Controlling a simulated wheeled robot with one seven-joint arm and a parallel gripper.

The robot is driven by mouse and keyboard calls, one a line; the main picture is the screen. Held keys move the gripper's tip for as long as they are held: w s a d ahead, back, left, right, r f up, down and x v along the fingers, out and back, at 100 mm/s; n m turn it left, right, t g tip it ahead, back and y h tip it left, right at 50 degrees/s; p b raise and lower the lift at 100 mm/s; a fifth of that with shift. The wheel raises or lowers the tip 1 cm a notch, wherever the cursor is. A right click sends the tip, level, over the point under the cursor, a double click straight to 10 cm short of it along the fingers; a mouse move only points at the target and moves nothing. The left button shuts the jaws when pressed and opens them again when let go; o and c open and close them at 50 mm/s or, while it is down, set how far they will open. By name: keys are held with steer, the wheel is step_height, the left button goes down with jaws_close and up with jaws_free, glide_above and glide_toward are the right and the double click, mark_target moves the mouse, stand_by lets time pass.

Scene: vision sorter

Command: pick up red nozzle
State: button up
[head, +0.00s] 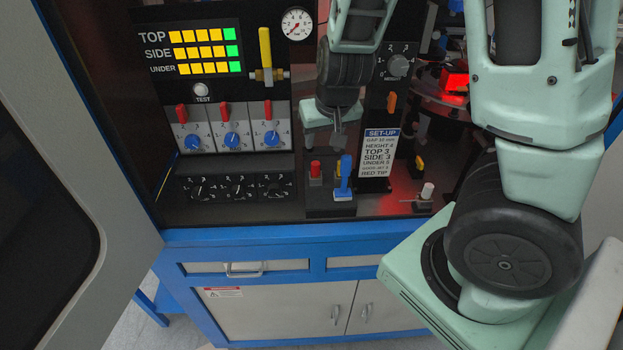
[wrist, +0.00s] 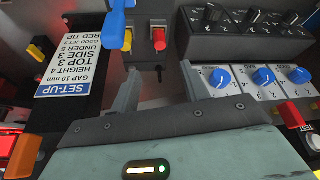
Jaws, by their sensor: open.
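The red nozzle's lower end is hidden in the holder.
A set-up card (head: 380,154) stands close right of the holder. A white-topped piece (head: 427,191) sits further right. Black dials (head: 238,187) and blue knobs (head: 231,140) lie left. Bare bench top shows in front of the dials.

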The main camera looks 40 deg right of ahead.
mark_target(316, 163)
steer(key=b+x, duration=0.2)
steer(key=x, duration=0.5)
steer(key=shift+x, duration=2.85)
jaws_close()
